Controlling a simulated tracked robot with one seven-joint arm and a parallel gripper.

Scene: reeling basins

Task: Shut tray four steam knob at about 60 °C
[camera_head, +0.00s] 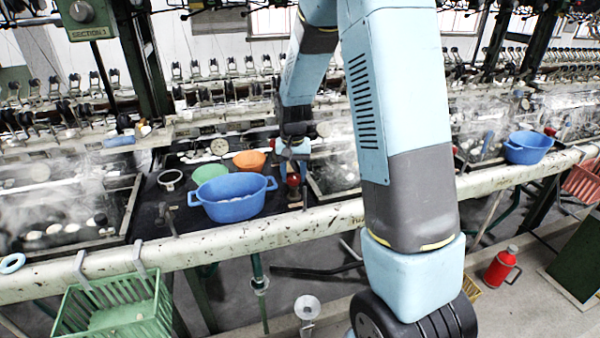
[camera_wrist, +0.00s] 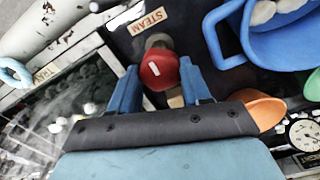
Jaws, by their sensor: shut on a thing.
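The red steam knob (camera_wrist: 158,70) with a white mark sits between the two blue fingers of my gripper (camera_wrist: 158,84) in the wrist view. The gripper is shut on it. A STEAM label (camera_wrist: 147,21) lies beside the knob on the dark panel. In the head view the red knob (camera_head: 293,181) shows at the right end of the dark panel, with my gripper (camera_head: 292,160) over it, partly hidden by its own body. A round white dial (camera_wrist: 304,134) is at the lower right of the wrist view; its reading is too small to tell.
A blue basin (camera_head: 230,207) stands on the panel left of the knob, with an orange bowl (camera_head: 249,160) and a green bowl (camera_head: 210,173) behind it. Steaming trays (camera_head: 70,215) lie on both sides. A cream pipe (camera_head: 250,238) runs along the front.

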